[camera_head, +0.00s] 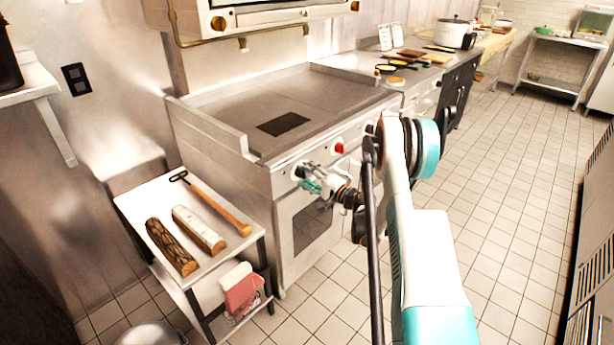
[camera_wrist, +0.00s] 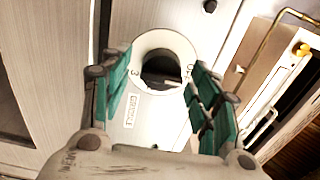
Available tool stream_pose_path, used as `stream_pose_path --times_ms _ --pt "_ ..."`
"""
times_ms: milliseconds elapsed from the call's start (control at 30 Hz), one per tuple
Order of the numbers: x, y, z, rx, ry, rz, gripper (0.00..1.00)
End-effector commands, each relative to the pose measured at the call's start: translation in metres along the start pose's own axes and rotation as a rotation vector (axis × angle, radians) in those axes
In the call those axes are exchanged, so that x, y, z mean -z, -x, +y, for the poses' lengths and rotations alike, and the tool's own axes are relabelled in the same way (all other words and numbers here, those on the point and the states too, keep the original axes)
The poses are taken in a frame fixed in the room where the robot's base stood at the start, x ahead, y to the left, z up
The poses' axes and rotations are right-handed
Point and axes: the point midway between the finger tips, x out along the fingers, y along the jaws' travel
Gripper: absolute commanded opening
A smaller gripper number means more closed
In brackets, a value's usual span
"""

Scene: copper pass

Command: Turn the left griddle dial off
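The left griddle dial is a dark round knob (camera_wrist: 160,70) on a white ring, seen in the wrist view between my two teal fingers. The ring has markings that look like a 3 on its left and OFF on its right. My gripper (camera_wrist: 161,64) is open, with one finger on each side of the knob; I cannot tell whether either finger touches it. In the head view my gripper (camera_head: 308,184) is at the left end of the griddle's front panel and largely covers the dial there. The griddle (camera_head: 290,95) has a flat steel top.
A red knob (camera_head: 339,148) is on the panel to the right. A small side table (camera_head: 140,200) left of the griddle holds two logs (camera_head: 172,246) and a long-handled tool (camera_head: 215,207). The tiled floor (camera_head: 515,180) at right is clear.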

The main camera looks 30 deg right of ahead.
Motion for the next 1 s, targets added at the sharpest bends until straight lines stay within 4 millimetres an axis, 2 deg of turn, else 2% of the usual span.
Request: stream_pose_path --times_ms 300,700,833,1000 --pt "0.001 0.004 -0.001 0.001 -0.001 0.002 0.56" --pt "0.001 0.061 0.0 0.0 -0.001 0.003 0.56" --pt "0.001 0.072 0.0 0.0 -0.001 0.002 0.56" --pt "0.0 0.075 0.0 0.0 -0.001 0.001 0.56"
